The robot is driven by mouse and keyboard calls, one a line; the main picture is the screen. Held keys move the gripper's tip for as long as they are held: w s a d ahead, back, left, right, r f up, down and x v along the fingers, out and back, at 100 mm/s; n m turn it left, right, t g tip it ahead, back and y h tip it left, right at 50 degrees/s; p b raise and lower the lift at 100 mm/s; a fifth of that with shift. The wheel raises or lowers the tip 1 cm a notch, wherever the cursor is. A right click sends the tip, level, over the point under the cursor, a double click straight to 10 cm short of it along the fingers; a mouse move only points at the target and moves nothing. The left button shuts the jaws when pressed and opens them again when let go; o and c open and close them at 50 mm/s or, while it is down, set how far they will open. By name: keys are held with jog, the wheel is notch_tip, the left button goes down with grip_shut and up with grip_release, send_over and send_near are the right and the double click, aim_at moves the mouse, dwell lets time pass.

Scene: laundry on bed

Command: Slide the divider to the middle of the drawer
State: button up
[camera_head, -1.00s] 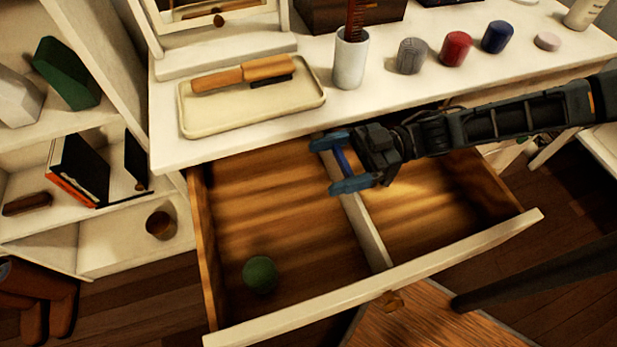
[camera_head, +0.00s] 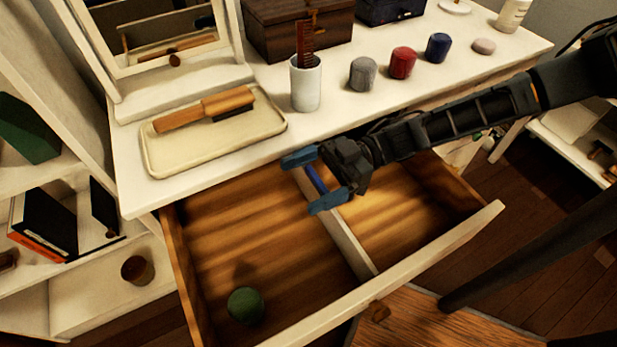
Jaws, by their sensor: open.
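The divider (camera_head: 352,252) is a pale upright strip running from the back to the front of the open drawer (camera_head: 405,268). My gripper (camera_head: 298,187) has blue fingers spread open over the rear part of the divider. The fingers hang at about its top edge. I cannot tell whether they touch it. A thin dark-blue bar (camera_head: 317,180) shows between the fingers; I cannot tell whether it is part of my gripper. The divider's back end is partly hidden by my gripper.
A green ball (camera_head: 245,305) lies in the left compartment near the front. The right compartment looks empty where visible. Above the drawer, the tabletop holds a tray (camera_head: 160,168) with a brush, a white cup (camera_head: 305,85) with a comb, and several small jars. Shelves stand at left.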

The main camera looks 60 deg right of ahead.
jog(key=s+d+r+p, duration=0.8)
jog(key=r, duration=0.2)
jog(key=shift+d, duration=0.35)
jog(key=shift+w, duration=0.1)
